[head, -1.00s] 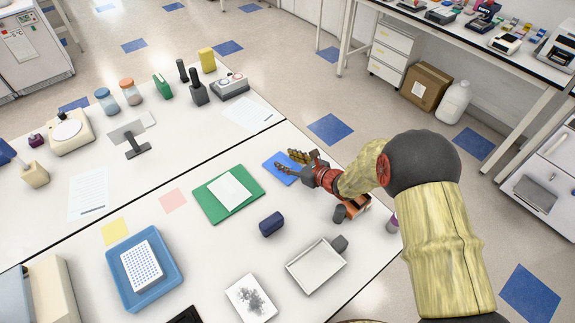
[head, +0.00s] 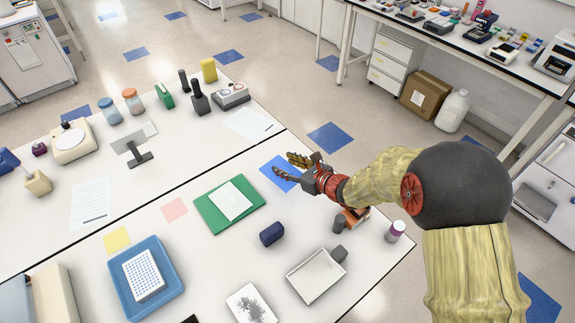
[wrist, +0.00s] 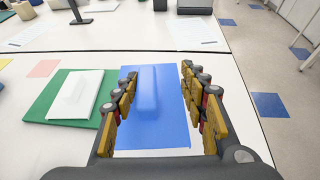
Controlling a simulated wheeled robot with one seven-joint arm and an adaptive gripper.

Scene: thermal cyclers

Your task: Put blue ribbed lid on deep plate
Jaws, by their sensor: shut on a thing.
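The blue ribbed lid (wrist: 148,90) lies between the two fingers of my gripper (wrist: 158,72) in the wrist view, its raised rib running lengthwise. My gripper (head: 287,166) is shut on it at its sides. In the head view the blue patch (head: 276,173) shows beyond and beside the fingers; lid and any blue mat under it cannot be told apart there. Whether the lid is clear of the table cannot be told. The deep plate (head: 143,274), white with blue wells, sits in a blue tray (head: 117,288) at lower left in the head view.
A green mat (head: 212,222) with a white ribbed lid (head: 231,201) lies left of my gripper. A dark blue block (head: 271,234), an open white tray (head: 316,274) and a purple-capped vial (head: 395,231) stand nearer. Yellow (head: 117,240) and pink (head: 173,210) notes lie flat.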

